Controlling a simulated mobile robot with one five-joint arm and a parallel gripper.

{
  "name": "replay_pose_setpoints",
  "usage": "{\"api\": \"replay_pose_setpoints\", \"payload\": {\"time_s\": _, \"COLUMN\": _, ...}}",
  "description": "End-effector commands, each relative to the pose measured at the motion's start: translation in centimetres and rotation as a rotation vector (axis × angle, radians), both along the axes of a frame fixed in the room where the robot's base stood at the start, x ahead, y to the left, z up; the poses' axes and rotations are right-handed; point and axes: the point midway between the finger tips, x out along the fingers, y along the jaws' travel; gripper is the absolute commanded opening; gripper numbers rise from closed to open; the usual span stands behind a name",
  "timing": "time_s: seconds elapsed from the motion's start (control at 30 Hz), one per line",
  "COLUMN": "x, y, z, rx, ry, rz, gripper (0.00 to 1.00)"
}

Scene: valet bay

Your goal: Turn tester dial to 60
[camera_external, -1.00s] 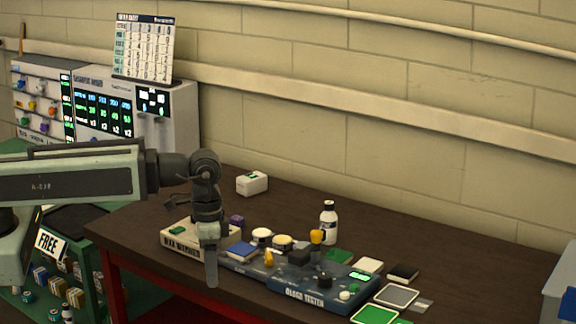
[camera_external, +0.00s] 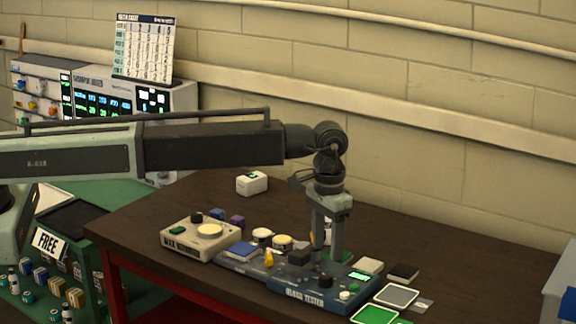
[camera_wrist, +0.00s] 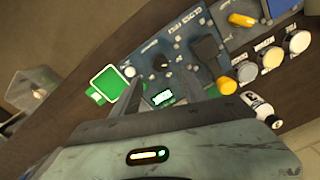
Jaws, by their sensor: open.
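The gloss tester (camera_external: 290,299) is a dark blue box on the workbench, with a small green-lit display (camera_external: 361,276). Its black dial (camera_external: 325,281) sits on the top face, and a white button (camera_external: 344,295) is to its right. In the wrist view, the dial (camera_wrist: 160,64) lies beyond my fingers, with the lit display (camera_wrist: 162,97) nearer. The reading is too small to tell. My gripper (camera_external: 328,255) is open and empty, pointing down above the tester. Its two fingers also show in the wrist view (camera_wrist: 174,91), apart and not around the dial.
The wax warmer (camera_external: 185,247) stands left of the tester. Jars, a yellow piece and a white bottle (camera_wrist: 258,108) are close by. A green pad (camera_external: 376,315) and a grey pad (camera_external: 396,295) lie to the right. The bench behind is mostly clear.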

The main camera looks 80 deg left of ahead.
Motion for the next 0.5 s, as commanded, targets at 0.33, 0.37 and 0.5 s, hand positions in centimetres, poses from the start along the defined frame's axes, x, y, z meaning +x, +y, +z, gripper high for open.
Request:
{"api": "replay_pose_setpoints", "payload": {"time_s": 0.33, "x": -0.2, "y": 0.0, "z": -3.0, "rx": 0.000, "ry": 0.000, "rz": -0.002, "gripper": 0.52}}
{"api": "replay_pose_setpoints", "payload": {"time_s": 0.37, "x": -0.2, "y": 0.0, "z": -3.5, "rx": 0.000, "ry": 0.000, "rz": -0.002, "gripper": 0.52}}
{"api": "replay_pose_setpoints", "payload": {"time_s": 0.5, "x": -0.2, "y": 0.0, "z": -6.1, "rx": 0.000, "ry": 0.000, "rz": -0.002, "gripper": 0.52}}
